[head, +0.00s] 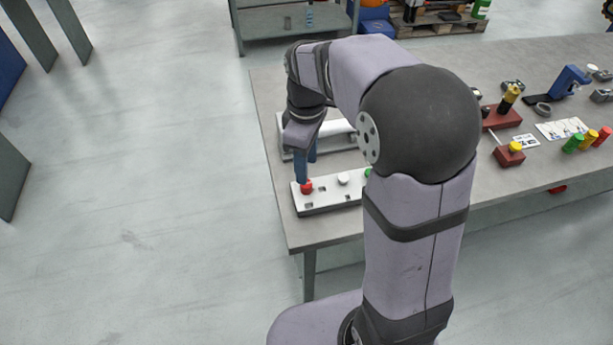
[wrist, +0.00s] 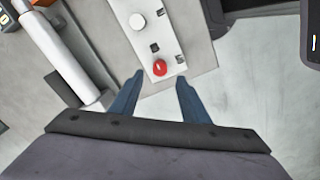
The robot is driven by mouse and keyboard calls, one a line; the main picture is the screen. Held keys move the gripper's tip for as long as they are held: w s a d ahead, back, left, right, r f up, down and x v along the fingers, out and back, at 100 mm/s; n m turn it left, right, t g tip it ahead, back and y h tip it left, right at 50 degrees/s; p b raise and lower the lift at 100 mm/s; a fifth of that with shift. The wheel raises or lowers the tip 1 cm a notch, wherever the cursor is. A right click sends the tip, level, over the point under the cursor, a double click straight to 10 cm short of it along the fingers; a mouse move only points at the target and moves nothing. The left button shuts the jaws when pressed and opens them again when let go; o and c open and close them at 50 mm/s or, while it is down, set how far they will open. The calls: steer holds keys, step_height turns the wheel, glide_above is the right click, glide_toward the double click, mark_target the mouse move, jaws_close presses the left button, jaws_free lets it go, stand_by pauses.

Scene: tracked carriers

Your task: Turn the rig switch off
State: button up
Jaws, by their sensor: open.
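A white switch panel (head: 325,196) lies on the grey table near its left front corner. It bears a red knob (head: 307,186), a white knob (head: 343,178) and a green knob (head: 368,172) partly hidden by my arm. My gripper (head: 303,178) points down at the red knob's end of the panel. In the wrist view my gripper (wrist: 160,80) is open, with its blue fingers apart on either side of the red knob (wrist: 160,67). The white knob (wrist: 137,21) shows farther up the panel (wrist: 150,40). I cannot tell whether the fingers touch the red knob or which knob is the rig switch.
A white cylinder on a base (head: 335,128) lies just behind the panel, also seen in the wrist view (wrist: 65,60). To the right are red blocks (head: 509,156), a blue device (head: 570,80) and several coloured knobs. My arm covers the table's middle.

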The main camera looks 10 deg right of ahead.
mark_target(306, 187)
steer(key=shift+f+p, duration=0.4)
steer(key=shift+f, duration=2.8)
steer(key=c, duration=1.1)
